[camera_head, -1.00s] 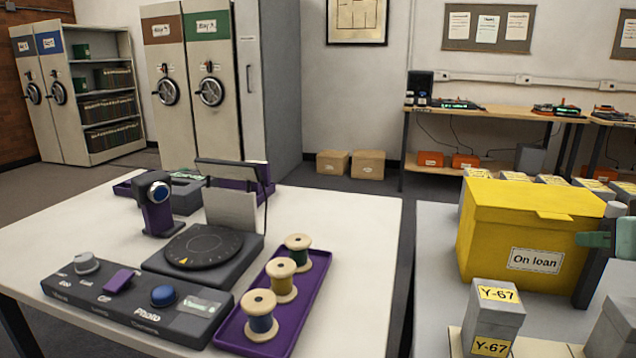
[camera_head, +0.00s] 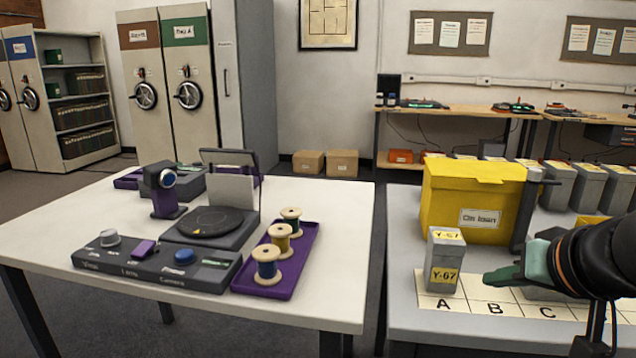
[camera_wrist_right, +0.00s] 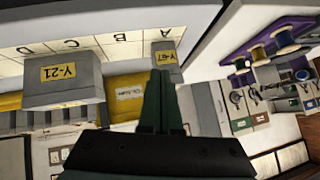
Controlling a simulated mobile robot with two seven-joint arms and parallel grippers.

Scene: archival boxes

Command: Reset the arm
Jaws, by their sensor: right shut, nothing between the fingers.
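My right gripper (camera_head: 500,277) is shut and empty. Its green fingers point left, just right of the grey Y-67 box (camera_head: 445,262) in the head view, apart from it as far as I can tell. In the right wrist view its closed fingers (camera_wrist_right: 160,85) show at the centre, with the Y-67 box (camera_wrist_right: 167,55) behind their tips. My right arm (camera_head: 600,255) comes in from the right edge. My left gripper is in neither view.
The yellow "On loan" box (camera_head: 470,200) stands behind the lettered strip (camera_head: 470,306). A Y-21 box (camera_wrist_right: 65,80) shows in the wrist view. The white table (camera_head: 335,240) holds a camera control panel (camera_head: 150,262) and a purple tray (camera_head: 302,265) with thread spools.

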